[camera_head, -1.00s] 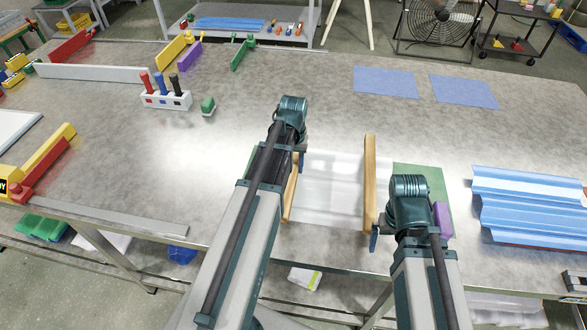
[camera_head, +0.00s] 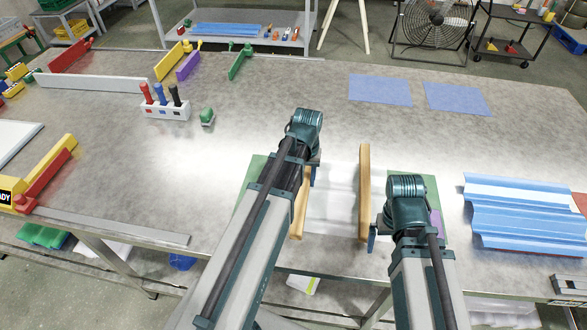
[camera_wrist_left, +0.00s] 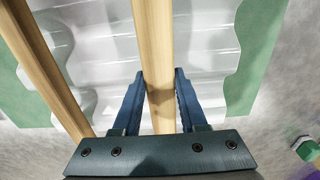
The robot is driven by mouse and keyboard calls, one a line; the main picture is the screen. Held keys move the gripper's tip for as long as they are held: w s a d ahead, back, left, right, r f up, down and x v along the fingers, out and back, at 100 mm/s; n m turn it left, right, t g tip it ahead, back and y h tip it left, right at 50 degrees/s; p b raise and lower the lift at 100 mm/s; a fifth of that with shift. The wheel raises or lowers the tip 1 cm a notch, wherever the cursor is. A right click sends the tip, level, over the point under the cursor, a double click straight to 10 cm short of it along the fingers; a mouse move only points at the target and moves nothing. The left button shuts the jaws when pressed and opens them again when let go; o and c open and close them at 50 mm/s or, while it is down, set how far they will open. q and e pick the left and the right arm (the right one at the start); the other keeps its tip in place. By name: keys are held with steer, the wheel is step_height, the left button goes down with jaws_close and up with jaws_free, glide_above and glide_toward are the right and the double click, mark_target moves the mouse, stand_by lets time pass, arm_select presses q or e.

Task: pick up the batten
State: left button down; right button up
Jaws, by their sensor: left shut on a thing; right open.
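A clear corrugated sheet (camera_head: 335,205) lies on a green mat (camera_head: 256,170) at the bench's front. My left gripper (camera_head: 309,176) is shut on a pale wooden batten (camera_head: 299,215) above the sheet's left side. In the left wrist view the held batten (camera_wrist_left: 154,45) runs between the fingers of the left gripper (camera_wrist_left: 159,95). I cannot tell how far it is above the sheet. A second batten (camera_head: 364,190) stands along the sheet's right side, and it shows at left in the wrist view (camera_wrist_left: 40,65). My right gripper (camera_head: 377,236) is open and empty beside the second batten's near end.
Blue corrugated sheets (camera_head: 520,212) lie at right. Two flat blue sheets (camera_head: 380,89) lie behind. A white holder (camera_head: 165,111) with coloured-handled tools and a green block (camera_head: 207,117) stand left. A purple block (camera_head: 436,222) sits near my right arm.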

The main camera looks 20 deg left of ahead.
arm_select(q)
steer(key=s+d, duration=0.4)
steer(key=d, duration=0.4)
steer(key=shift+d+r+p, duration=0.35)
steer(key=shift+r, duration=0.1)
